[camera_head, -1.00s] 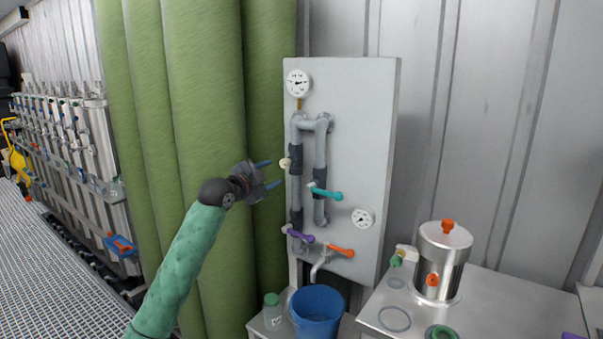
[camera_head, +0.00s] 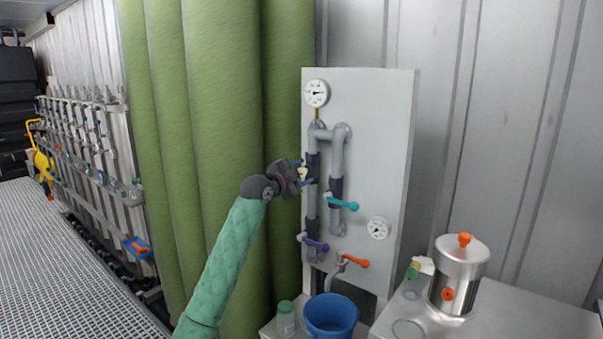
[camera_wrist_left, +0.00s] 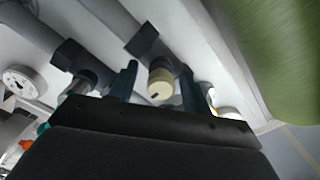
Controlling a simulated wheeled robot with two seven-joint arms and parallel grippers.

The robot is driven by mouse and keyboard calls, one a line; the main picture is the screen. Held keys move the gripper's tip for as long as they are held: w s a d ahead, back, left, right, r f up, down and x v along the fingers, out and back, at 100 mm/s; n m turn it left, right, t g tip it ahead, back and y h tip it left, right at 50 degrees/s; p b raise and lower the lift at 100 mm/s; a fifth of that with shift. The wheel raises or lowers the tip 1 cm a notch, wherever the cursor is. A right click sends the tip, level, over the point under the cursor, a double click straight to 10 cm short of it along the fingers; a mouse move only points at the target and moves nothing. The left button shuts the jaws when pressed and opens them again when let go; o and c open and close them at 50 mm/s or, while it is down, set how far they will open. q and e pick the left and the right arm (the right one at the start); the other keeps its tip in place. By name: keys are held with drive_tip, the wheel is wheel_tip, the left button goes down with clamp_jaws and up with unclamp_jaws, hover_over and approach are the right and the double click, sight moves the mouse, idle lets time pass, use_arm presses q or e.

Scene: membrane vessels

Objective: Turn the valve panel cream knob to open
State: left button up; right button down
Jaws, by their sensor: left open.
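The valve panel (camera_head: 375,110) is a pale upright board with grey pipes, two round gauges and coloured handles. The cream knob (camera_head: 304,174) sits on the left pipe, partly hidden by my gripper in the head view. In the left wrist view the cream knob (camera_wrist_left: 160,84) faces me with a dark slot mark and lies between the fingertips. My left gripper (camera_head: 305,171) is open, with one finger on each side of the knob; it also shows in the left wrist view (camera_wrist_left: 159,82). I cannot tell whether the fingers touch it. My right gripper is not in view.
Teal (camera_head: 343,203), purple (camera_head: 315,243) and orange (camera_head: 355,261) handles sit below the knob. A blue bucket (camera_head: 330,318) stands under the tap. A steel vessel (camera_head: 459,275) stands on the bench at right. Green columns (camera_head: 225,90) stand close left of the panel.

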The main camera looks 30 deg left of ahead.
use_arm(q)
drive_tip(key=c, duration=1)
